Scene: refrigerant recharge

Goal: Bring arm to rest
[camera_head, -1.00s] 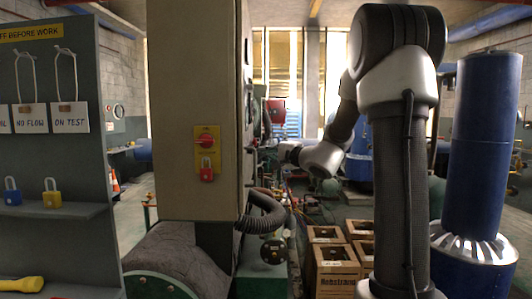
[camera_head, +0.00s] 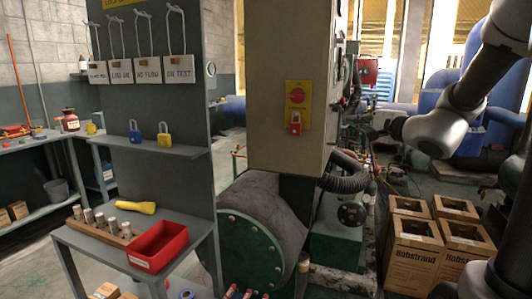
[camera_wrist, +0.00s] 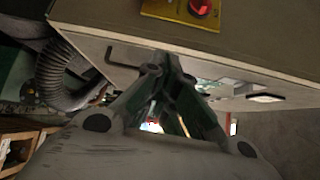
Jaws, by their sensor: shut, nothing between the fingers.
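My arm reaches in from the right edge in the head view, its grey wrist (camera_head: 440,130) beside the right side of the tall beige cabinet (camera_head: 282,60). My gripper (camera_head: 380,122) is small and dark there, at the wrist's left end. In the wrist view my gripper (camera_wrist: 166,72) shows two dark green fingers with their tips together and nothing held. The cabinet's face (camera_wrist: 125,25) with its yellow plate and red knob (camera_wrist: 200,7) fills the top of that view. I cannot tell the exact gap between fingertips and cabinet.
A ribbed hose (camera_head: 345,175) and a green tank (camera_head: 250,245) stand below the cabinet. On the left are a grey tag board (camera_head: 160,100) with padlocks, a red tray (camera_head: 158,248) and a workbench (camera_head: 40,210).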

